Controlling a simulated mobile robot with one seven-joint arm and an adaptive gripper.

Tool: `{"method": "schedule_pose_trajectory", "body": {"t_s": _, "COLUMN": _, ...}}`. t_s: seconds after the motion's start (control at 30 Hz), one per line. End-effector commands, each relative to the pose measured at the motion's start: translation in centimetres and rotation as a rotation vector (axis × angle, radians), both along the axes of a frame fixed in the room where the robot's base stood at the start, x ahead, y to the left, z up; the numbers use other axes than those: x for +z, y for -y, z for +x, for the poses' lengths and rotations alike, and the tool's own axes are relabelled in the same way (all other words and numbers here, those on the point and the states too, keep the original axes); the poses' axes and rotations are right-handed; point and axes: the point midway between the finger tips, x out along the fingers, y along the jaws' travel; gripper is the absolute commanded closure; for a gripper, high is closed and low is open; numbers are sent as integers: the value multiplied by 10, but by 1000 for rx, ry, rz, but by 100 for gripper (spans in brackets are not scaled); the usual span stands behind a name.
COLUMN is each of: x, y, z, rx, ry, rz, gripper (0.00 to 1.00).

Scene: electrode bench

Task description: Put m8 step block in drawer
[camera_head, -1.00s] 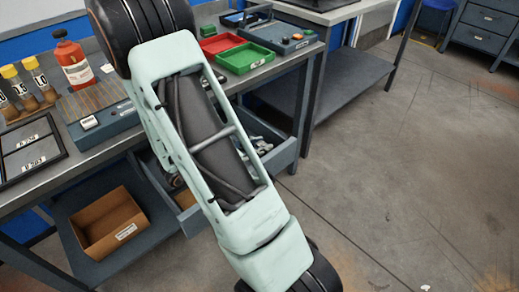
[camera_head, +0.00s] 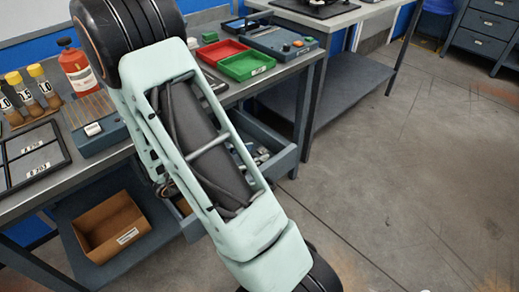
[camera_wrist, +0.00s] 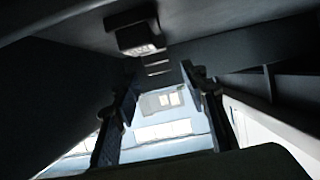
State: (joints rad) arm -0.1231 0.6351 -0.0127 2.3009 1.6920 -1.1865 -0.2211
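The open drawer (camera_head: 283,163) sticks out under the bench, partly hidden behind my arm. Several small grey parts (camera_head: 262,155) show inside it, too small to tell apart. I cannot pick out the M8 step block for sure in either view. My gripper is hidden behind my arm in the head view. In the wrist view, the two dark fingers of my gripper (camera_wrist: 160,95) stand apart, with a bright gap between them and nothing clearly held. Dark walls surround them, and a dark block-like shape (camera_wrist: 138,37) with a pale face shows above the fingers; I cannot tell what it is.
A red tray (camera_head: 221,50) and a green tray (camera_head: 247,66) sit on the bench beside a blue-grey device (camera_head: 280,41). A red bottle (camera_head: 77,70) and yellow-capped vials (camera_head: 42,85) stand at left. A cardboard box (camera_head: 112,225) rests on the lower shelf. Floor at right is clear.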

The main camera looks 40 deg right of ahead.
Motion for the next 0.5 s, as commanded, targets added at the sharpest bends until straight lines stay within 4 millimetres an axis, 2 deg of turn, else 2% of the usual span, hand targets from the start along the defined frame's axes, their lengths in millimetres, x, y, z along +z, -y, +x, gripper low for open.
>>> {"method": "schedule_pose_trajectory", "body": {"t_s": 0.03, "x": 7, "y": -9, "z": 1, "rx": 5, "ry": 1, "rz": 0, "gripper": 60}}
{"method": "schedule_pose_trajectory", "body": {"t_s": 0.2, "x": 15, "y": -31, "z": -1, "rx": 3, "ry": 0, "rz": 0, "gripper": 60}}
{"method": "schedule_pose_trajectory", "body": {"t_s": 0.5, "x": 16, "y": -39, "z": -3, "rx": 0, "ry": 0, "rz": 0, "gripper": 60}}
